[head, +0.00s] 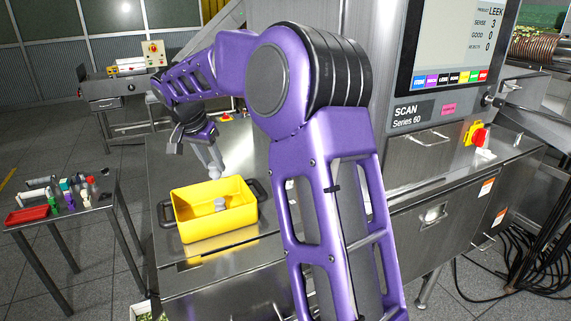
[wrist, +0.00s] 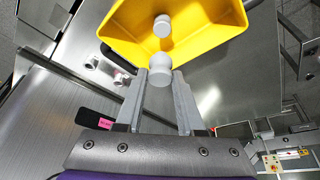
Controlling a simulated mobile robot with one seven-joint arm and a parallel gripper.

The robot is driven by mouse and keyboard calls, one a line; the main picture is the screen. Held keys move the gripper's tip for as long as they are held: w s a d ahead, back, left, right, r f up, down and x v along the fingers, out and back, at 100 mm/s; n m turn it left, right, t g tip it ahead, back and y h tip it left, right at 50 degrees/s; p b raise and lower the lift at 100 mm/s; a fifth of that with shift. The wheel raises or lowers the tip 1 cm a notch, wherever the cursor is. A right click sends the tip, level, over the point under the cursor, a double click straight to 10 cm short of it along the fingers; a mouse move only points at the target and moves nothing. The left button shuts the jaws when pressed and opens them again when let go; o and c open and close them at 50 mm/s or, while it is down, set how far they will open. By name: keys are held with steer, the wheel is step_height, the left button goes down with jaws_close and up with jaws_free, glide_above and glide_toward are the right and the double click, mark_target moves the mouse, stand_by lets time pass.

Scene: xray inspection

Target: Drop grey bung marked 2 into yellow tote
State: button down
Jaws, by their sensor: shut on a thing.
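The yellow tote (head: 190,229) sits on the steel surface to the left of my arm; it also shows at the top of the wrist view (wrist: 215,42). My gripper (head: 217,164) is behind the tote's far rim in the head view. In the wrist view my gripper (wrist: 160,85) is shut on a pale grey bung (wrist: 159,68) at its fingertips, overlapping the tote's rim in the picture. A second grey bung (wrist: 162,26) lies in the tote; a grey bung also shows inside it in the head view (head: 220,204). No number is legible.
A small side table (head: 70,216) at left holds a red tray (head: 27,215) and several small coloured items. The scanner cabinet with its screen (head: 450,45) stands to the right of my arm. Bare steel surrounds the tote.

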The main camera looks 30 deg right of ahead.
mark_target(212, 176)
steer(key=shift+f+b, duration=2)
steer(key=shift+f, duration=0.95)
steer(key=shift+c, duration=2.2)
jaws_free()
steer(key=p+v, duration=0.2)
steer(key=v, duration=1.5)
steer(key=shift+r, duration=0.2)
